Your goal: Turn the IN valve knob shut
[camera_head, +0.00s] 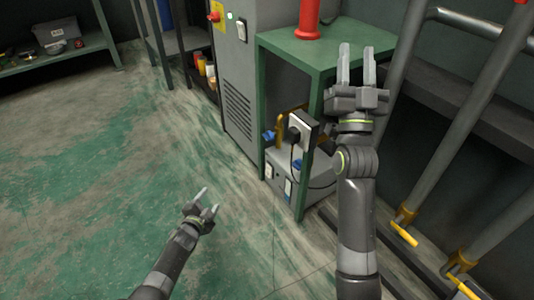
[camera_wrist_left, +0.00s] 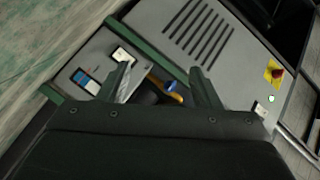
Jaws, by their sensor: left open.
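Two blue knobs show in the head view at the grey unit under the green table: one (camera_head: 269,136) by a yellow pipe, the other (camera_head: 298,165) lower and further right. I cannot read which is the IN valve. My left gripper (camera_head: 209,198) is open and empty above the floor, in front of and left of the unit. In the left wrist view a blue knob (camera_wrist_left: 171,86) shows between the open fingers (camera_wrist_left: 160,70), beyond them and apart. My right gripper (camera_head: 357,50) is open and empty, raised in front of the green table top.
The green table (camera_head: 290,45) carries a red cylinder (camera_head: 309,20). A grey cabinet (camera_head: 240,95) stands left of it. Grey pipes with yellow handles (camera_head: 404,234) stand at right. The left floor is clear.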

